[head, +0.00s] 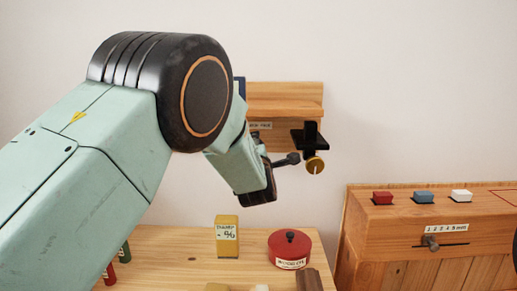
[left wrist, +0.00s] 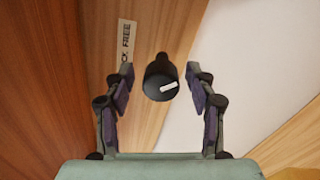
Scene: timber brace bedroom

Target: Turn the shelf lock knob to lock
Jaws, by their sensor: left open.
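The lock knob is a black round knob with a white mark (left wrist: 160,82). In the left wrist view it lies between the two fingers of my left gripper (left wrist: 159,74), which is open with a gap on each side. The white mark is on the knob's right part, slanting slightly up to the right. A label (left wrist: 126,42) ending in FREE is beside the knob; part of its other word is covered by a finger. The wooden shelf (head: 285,103) is on the wall in the head view, partly behind my left arm. My right gripper is not in view.
A black bracket with a brass knob (head: 314,165) hangs at the shelf's right end, close to my gripper. Below, a table holds a yellow box (head: 227,236) and a red lidded pot (head: 289,249). A wooden cabinet with coloured buttons (head: 422,197) stands right.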

